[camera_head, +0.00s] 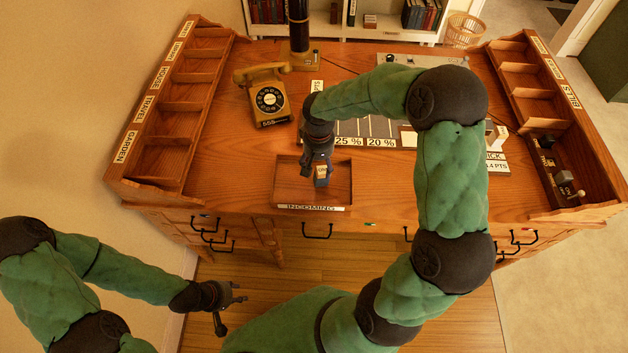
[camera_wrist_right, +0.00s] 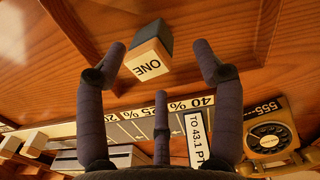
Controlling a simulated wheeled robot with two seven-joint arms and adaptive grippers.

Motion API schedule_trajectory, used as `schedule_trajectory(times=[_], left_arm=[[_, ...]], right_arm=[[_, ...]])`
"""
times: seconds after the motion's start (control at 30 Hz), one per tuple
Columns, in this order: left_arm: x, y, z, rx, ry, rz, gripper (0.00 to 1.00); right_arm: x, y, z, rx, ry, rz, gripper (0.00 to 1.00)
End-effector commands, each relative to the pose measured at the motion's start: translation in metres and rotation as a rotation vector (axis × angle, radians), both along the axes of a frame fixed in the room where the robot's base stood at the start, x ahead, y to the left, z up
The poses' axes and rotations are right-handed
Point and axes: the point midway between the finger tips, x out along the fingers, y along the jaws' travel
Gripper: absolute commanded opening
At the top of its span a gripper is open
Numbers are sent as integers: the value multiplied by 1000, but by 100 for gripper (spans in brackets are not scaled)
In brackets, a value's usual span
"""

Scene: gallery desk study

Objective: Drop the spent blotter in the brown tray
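The brown tray (camera_head: 342,197), labelled INCOMING, sits at the desk's front edge. A small dark blue-grey block (camera_head: 321,181) with a cream face is over or in it. In the right wrist view this block (camera_wrist_right: 152,55) reads ONE; whether it is the spent blotter, I cannot tell. My right gripper (camera_head: 317,164) points down over the tray. Its fingers are spread, with the block beyond and between the tips and gaps on both sides. Whether the block rests on the tray floor is unclear. My left gripper (camera_head: 231,307) is open and empty, low in front of the desk.
A yellow telephone (camera_head: 268,97) stands behind the tray. A grey strip marked with percentages (camera_head: 365,130) lies behind it, partly hidden by my right arm. Labelled wooden racks line the left (camera_head: 180,110) and right (camera_head: 530,90). Desk left of the tray is clear.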

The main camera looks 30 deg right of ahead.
Motion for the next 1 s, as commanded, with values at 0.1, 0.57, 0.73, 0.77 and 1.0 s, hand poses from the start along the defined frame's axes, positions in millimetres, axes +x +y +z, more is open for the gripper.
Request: schedule_trajectory(times=[0.1,0.57,0.73,0.77,1.0], left_arm=[[0,0,0,0,0,0,40],[0,0,0,0,0,0,40],[0,0,0,0,0,0,40],[0,0,0,0,0,0,40],[0,0,0,0,0,0,40]], right_arm=[[0,0,0,0,0,0,69],[1,0,40,-1,-5,0,69],[1,0,74,0,-5,0,69],[1,0,80,0,-4,0,69],[1,0,112,-1,-3,0,69]])
